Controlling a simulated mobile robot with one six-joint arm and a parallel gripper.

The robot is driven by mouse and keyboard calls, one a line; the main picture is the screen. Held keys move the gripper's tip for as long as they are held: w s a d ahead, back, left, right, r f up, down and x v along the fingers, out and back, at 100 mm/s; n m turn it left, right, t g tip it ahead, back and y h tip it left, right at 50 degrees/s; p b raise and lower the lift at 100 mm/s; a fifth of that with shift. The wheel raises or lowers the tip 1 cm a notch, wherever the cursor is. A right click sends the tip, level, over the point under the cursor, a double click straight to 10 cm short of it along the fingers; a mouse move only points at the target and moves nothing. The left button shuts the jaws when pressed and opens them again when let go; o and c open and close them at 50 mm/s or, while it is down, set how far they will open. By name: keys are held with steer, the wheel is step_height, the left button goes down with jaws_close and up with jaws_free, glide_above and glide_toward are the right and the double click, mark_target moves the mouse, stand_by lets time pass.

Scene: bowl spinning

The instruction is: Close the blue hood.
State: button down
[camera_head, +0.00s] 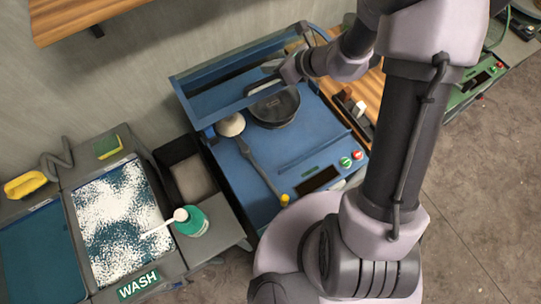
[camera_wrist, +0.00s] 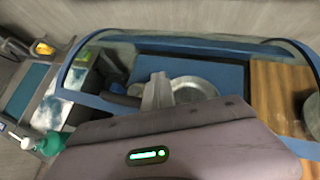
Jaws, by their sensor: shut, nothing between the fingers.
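The blue hood (camera_head: 248,103) is a blue-edged frame with see-through panels on the blue bowl-spinning machine (camera_head: 265,165). Its front bar crosses above the dark round bowl (camera_head: 281,112), and I cannot tell its exact angle. In the wrist view the hood's blue frame (camera_wrist: 72,68) curves around the bowl (camera_wrist: 205,86). My gripper (camera_head: 288,72) is at the right end of the hood's front bar, near the bowl's far side. Whether it touches the bar is unclear. Its fingers also show in the wrist view (camera_wrist: 157,92), together and empty, with the front bar partly hidden behind my wrist.
A tool (camera_head: 252,160) with a pale round head and yellow tip lies on the machine's left. Green and red buttons (camera_head: 351,158) sit at its front right. A wash station (camera_head: 120,220) and green bottle (camera_head: 192,221) stand left. A wooden board (camera_head: 367,92) lies right.

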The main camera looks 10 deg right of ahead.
steer(key=s+d+f+b, duration=0.3)
steer(key=s+f+b, duration=0.3)
steer(key=b, duration=0.5)
steer(key=s+d+f+b, duration=0.3)
steer(key=s+f+b, duration=0.3)
steer(key=s+b, duration=0.4)
steer(key=shift+d+b, duration=0.35)
stand_by(0.5)
steer(key=shift+s, duration=0.1)
step_height(320, 180, up, 10)
steer(key=p, duration=0.9)
